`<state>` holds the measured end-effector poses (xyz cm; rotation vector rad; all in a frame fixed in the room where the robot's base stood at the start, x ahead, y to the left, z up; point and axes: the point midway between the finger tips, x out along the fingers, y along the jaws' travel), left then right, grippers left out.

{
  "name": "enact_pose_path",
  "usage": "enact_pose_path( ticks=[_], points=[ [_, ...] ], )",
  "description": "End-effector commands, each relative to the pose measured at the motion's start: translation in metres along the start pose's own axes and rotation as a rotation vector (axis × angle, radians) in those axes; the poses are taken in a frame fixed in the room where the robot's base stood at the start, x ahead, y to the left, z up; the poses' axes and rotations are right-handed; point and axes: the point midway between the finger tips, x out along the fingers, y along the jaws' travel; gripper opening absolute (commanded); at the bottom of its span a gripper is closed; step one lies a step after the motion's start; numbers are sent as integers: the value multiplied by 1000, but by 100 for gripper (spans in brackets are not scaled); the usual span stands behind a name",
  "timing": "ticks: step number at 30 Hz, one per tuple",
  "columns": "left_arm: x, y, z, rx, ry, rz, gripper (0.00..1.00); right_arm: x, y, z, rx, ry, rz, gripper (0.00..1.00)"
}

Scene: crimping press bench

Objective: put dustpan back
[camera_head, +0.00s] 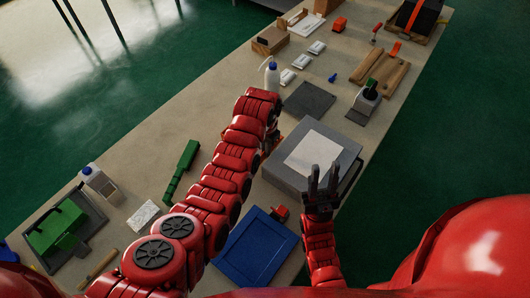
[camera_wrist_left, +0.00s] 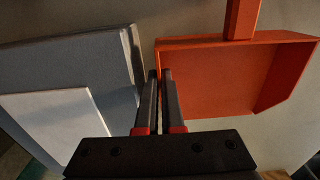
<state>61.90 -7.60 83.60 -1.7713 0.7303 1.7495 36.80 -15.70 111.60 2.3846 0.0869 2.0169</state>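The orange dustpan (camera_wrist_left: 220,80) shows in the left wrist view, right of my left gripper. Its handle (camera_wrist_left: 242,18) points to the top of the picture. In the head view my left arm hides most or all of it. My left gripper (camera_wrist_left: 160,72) has its two fingers close together, with a narrow gap, at the dustpan's left side wall. The right finger overlaps that wall, and I cannot tell whether the wall is between the fingers. My right gripper (camera_head: 322,180) is open and empty, its fingers pointing up in front of the grey box.
The grey box (camera_head: 330,147) with a white top panel stands beside the dustpan, and also shows in the left wrist view (camera_wrist_left: 75,60). A blue tray (camera_head: 255,248), green brush-like tool (camera_head: 182,168), dark mat (camera_head: 309,102) and white bottle (camera_head: 271,75) are around my left arm.

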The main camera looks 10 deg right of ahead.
Motion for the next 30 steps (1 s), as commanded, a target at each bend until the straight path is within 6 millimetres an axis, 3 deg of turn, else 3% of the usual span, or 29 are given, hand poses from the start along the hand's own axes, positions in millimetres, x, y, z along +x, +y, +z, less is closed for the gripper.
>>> enact_pose_path(
  ticks=[6,17,20,30],
  points=[
    [22,0,2,1,-6,2,0,8,0,-1,0,0,0,34],
    [28,0,1,0,-2,0,0,4,0,-1,0,0,0,34],
    [27,0,1,0,-2,1,17,5,0,-1,0,0,0,34],
    [22,0,1,0,-3,1,17,9,0,-2,0,0,0,34]
  ],
)
